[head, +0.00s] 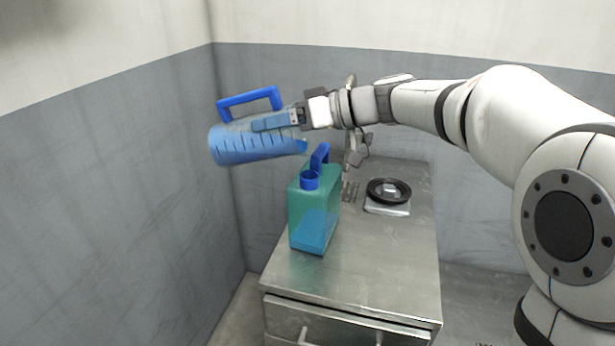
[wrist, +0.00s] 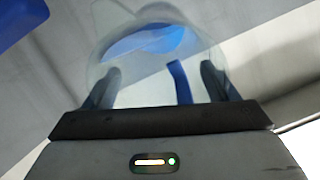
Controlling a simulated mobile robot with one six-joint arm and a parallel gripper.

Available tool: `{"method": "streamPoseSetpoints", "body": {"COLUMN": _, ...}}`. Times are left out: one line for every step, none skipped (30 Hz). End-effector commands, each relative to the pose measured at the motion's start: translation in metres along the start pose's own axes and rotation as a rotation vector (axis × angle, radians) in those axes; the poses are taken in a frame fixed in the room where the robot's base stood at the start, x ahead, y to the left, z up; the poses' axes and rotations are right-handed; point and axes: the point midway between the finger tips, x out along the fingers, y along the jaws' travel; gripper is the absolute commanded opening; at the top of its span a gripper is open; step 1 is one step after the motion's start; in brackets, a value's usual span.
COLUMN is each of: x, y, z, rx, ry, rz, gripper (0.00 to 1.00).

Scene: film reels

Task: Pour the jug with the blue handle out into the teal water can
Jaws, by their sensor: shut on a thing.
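The clear jug (head: 232,148) with the blue handle (head: 250,98) is held in the air, tipped nearly onto its side with its mouth to the right. Blue liquid lies along its lower side and reaches the lip. My gripper (head: 278,121) is shut on the jug's body; in the wrist view its fingers (wrist: 160,85) flank the clear jug (wrist: 100,50). The teal water can (head: 300,215) stands upright on the metal cabinet, its blue neck (head: 310,181) just below and right of the jug's lip. Blue liquid shows in the can's lower part. I cannot tell whether a stream is falling.
The metal cabinet top (head: 350,268) is clear in front of the can. A black ring-shaped thing (head: 389,190) on a pale base lies right of the can. A tap-like metal fitting (head: 355,150) stands behind. Grey walls close the left and back.

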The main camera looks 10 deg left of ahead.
Motion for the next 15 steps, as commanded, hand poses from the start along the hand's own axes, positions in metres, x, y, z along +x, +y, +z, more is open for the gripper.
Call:
{"method": "streamPoseSetpoints", "body": {"x": -0.0003, "y": -0.0006, "z": -0.0012, "rx": -0.001, "ry": 0.002, "rz": 0.000, "gripper": 0.27}}
{"method": "streamPoseSetpoints", "body": {"x": -0.0003, "y": -0.0006, "z": -0.0012, "rx": -0.001, "ry": 0.002, "rz": 0.000, "gripper": 0.27}}
{"method": "streamPoseSetpoints", "body": {"x": -0.0003, "y": -0.0005, "z": -0.0011, "rx": -0.001, "ry": 0.002, "rz": 0.000, "gripper": 0.27}}
{"method": "streamPoseSetpoints", "body": {"x": -0.0002, "y": -0.0005, "z": -0.0010, "rx": -0.001, "ry": 0.002, "rz": 0.000, "gripper": 0.27}}
{"method": "streamPoseSetpoints", "body": {"x": -0.0002, "y": -0.0004, "z": -0.0009, "rx": -0.001, "ry": 0.002, "rz": 0.000, "gripper": 0.27}}
{"method": "streamPoseSetpoints", "body": {"x": -0.0002, "y": -0.0003, "z": -0.0007, "rx": -0.001, "ry": 0.003, "rz": -0.001, "gripper": 0.27}}
{"method": "streamPoseSetpoints", "body": {"x": -0.0003, "y": -0.0002, "z": -0.0005, "rx": -0.001, "ry": 0.005, "rz": -0.001, "gripper": 0.27}}
{"method": "streamPoseSetpoints", "body": {"x": -0.0003, "y": -0.0001, "z": -0.0003, "rx": -0.001, "ry": 0.006, "rz": -0.002, "gripper": 0.27}}
{"method": "streamPoseSetpoints", "body": {"x": -0.0005, "y": 0.0000, "z": -0.0001, "rx": -0.001, "ry": 0.010, "rz": -0.003, "gripper": 0.27}}
{"method": "streamPoseSetpoints", "body": {"x": -0.0006, "y": 0.0001, "z": 0.0000, "rx": 0.000, "ry": 0.012, "rz": -0.004, "gripper": 0.27}}
{"method": "streamPoseSetpoints", "body": {"x": -0.0008, "y": 0.0002, "z": 0.0001, "rx": 0.000, "ry": 0.015, "rz": -0.005, "gripper": 0.27}}
{"method": "streamPoseSetpoints", "body": {"x": -0.0011, "y": 0.0002, "z": 0.0002, "rx": 0.000, "ry": 0.020, "rz": -0.007, "gripper": 0.27}}
{"method": "streamPoseSetpoints", "body": {"x": -0.0013, "y": 0.0003, "z": 0.0002, "rx": 0.000, "ry": 0.023, "rz": -0.008, "gripper": 0.27}}
{"method": "streamPoseSetpoints", "body": {"x": -0.0015, "y": 0.0003, "z": 0.0002, "rx": 0.000, "ry": 0.026, "rz": -0.009, "gripper": 0.27}}
{"method": "streamPoseSetpoints", "body": {"x": -0.0019, "y": 0.0003, "z": 0.0001, "rx": 0.000, "ry": 0.030, "rz": -0.011, "gripper": 0.27}}
